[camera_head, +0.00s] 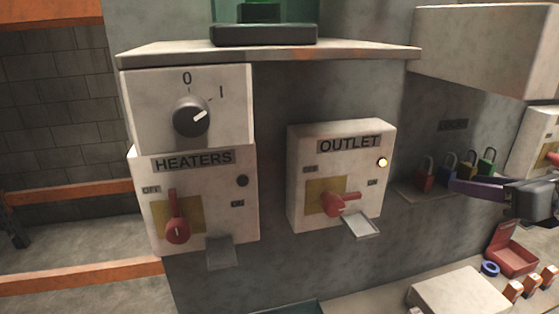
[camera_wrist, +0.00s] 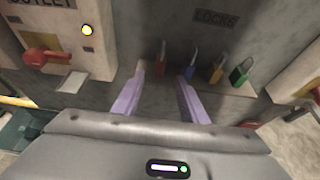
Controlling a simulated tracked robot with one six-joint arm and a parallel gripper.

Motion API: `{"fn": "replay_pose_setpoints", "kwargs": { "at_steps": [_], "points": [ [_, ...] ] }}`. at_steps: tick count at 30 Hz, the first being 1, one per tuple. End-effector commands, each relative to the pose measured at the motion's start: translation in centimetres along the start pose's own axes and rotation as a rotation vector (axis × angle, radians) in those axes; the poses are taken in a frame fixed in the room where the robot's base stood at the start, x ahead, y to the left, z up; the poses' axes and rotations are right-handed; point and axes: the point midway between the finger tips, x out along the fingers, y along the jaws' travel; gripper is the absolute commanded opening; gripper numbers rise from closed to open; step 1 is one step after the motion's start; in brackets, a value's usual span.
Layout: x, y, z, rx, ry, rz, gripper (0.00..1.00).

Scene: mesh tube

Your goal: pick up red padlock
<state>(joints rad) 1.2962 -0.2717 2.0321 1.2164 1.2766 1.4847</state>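The red padlock (camera_head: 424,178) stands at the left end of a row of padlocks on a small shelf under a LOCKS label. In the wrist view the red padlock (camera_wrist: 160,66) shows beyond and between my two purple fingertips. My gripper (camera_wrist: 161,82) is open with nothing between its fingers. In the head view my gripper (camera_head: 456,187) reaches in from the right, its tips in front of the shelf and just right of the red padlock. How much gap separates the tips from the padlock is hard to tell.
A blue padlock (camera_wrist: 190,66), a yellow padlock (camera_wrist: 217,73) and a green padlock (camera_wrist: 240,74) stand right of the red one. The OUTLET box (camera_head: 340,180) is left of the shelf (camera_head: 408,192). Below are a red case (camera_head: 515,257) and a blue ring (camera_head: 489,268).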

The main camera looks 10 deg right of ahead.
Motion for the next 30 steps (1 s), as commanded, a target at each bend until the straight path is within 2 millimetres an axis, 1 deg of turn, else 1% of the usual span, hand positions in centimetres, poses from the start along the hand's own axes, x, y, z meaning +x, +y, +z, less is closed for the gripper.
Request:
{"fn": "replay_pose_setpoints", "kwargs": {
  "at_steps": [5,8,24,27,30],
  "points": [
    [0.3,0.0,0.0,-0.001,0.001,0.001,0.39],
    [1.1,0.0,-0.1,-0.001,0.002,0.002,0.39],
    [7.6,0.0,-0.1,-0.002,0.002,0.001,0.39],
    [8.3,-0.1,-0.1,-0.001,0.002,-0.001,0.39],
    [8.6,-0.1,-0.1,-0.001,0.002,-0.002,0.39]
  ]
}}
